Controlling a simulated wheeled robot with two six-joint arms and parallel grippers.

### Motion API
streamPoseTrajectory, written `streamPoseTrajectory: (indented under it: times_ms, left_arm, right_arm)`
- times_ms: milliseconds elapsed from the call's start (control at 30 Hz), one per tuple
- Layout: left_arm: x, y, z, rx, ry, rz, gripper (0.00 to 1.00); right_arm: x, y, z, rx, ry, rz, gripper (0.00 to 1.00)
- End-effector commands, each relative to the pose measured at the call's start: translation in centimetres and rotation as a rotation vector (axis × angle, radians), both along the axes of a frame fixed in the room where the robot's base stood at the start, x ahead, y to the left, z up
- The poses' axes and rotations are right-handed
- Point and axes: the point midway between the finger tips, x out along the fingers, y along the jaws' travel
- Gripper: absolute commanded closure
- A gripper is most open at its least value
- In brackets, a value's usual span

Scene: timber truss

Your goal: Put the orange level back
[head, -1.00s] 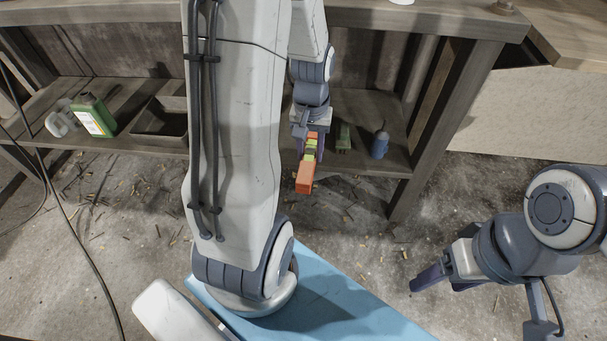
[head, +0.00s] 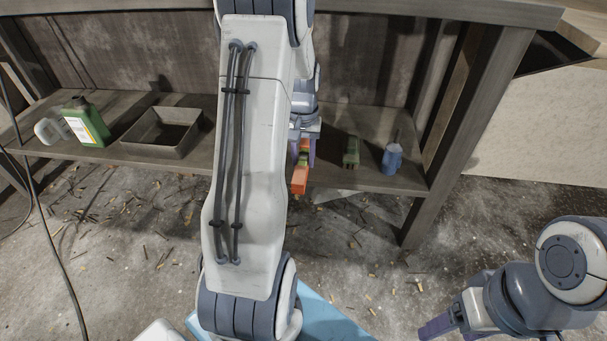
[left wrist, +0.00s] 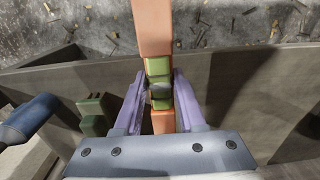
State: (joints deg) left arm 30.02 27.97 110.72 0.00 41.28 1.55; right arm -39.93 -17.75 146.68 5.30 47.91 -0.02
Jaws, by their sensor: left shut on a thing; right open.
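The orange level (head: 300,180) is an orange bar with a yellow-green middle part. My left gripper (head: 304,152) is shut on it at the front of the lower shelf (head: 240,168) of the bench. In the left wrist view the level (left wrist: 153,28) runs between the two purple fingers of the gripper (left wrist: 158,92), which close on its green middle. One end sticks out past the shelf edge, over the floor. I cannot tell whether the level touches the shelf. My right gripper (head: 440,328) is open and empty over the floor at the lower right.
On the shelf, a green block-like thing (head: 351,152) and a blue bottle (head: 392,158) stand right of the level. An open tray (head: 163,150) and a green jug (head: 86,122) are further left. A bench leg (head: 450,130) stands to the right.

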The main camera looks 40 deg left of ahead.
Motion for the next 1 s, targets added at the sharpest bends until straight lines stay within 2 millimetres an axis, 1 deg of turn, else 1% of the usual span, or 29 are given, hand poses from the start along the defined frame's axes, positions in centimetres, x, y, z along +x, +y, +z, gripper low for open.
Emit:
streamPoseTrajectory:
  times_ms: [133, 300, 367, 600, 767, 800, 833, 867, 1000]
  left_arm:
    - [0.2, 0.0, -1.1, 0.0, 0.0, -0.002, 1.0]
    - [0.1, 0.0, -3.7, -0.001, 0.001, -0.001, 1.0]
    - [0.1, 0.0, -4.2, -0.001, 0.001, -0.001, 1.0]
    - [0.1, 0.0, -3.9, 0.0, 0.0, -0.001, 1.0]
    - [0.1, 0.0, -4.3, -0.001, 0.001, -0.001, 1.0]
    - [0.1, 0.0, -4.3, 0.0, 0.0, -0.001, 0.49]
    - [0.1, 0.0, -4.3, 0.0, 0.0, -0.001, 0.38]
    - [0.1, 0.0, -4.3, 0.0, 0.0, -0.001, 0.31]
    - [0.1, 0.0, -4.3, 0.0, 0.0, -0.001, 0.31]
  right_arm:
    - [0.0, 0.0, -1.0, 0.0, 0.0, 0.0, 0.31]
    - [0.0, 0.0, -3.2, 0.0, 0.0, 0.0, 0.31]
    - [0.0, 0.0, -3.6, 0.0, 0.0, 0.0, 0.31]
    - [0.0, 0.0, -3.4, 0.0, 0.0, 0.0, 0.31]
    - [0.0, 0.0, -3.4, 0.0, 0.0, 0.0, 0.31]
    - [0.0, 0.0, -3.4, 0.0, 0.0, 0.0, 0.31]
    - [0.0, 0.0, -3.4, 0.001, -0.001, 0.0, 0.31]
    - [0.0, 0.0, -3.4, 0.001, -0.001, 0.0, 0.31]
    - [0.0, 0.0, -3.4, 0.0, 0.0, 0.0, 0.31]
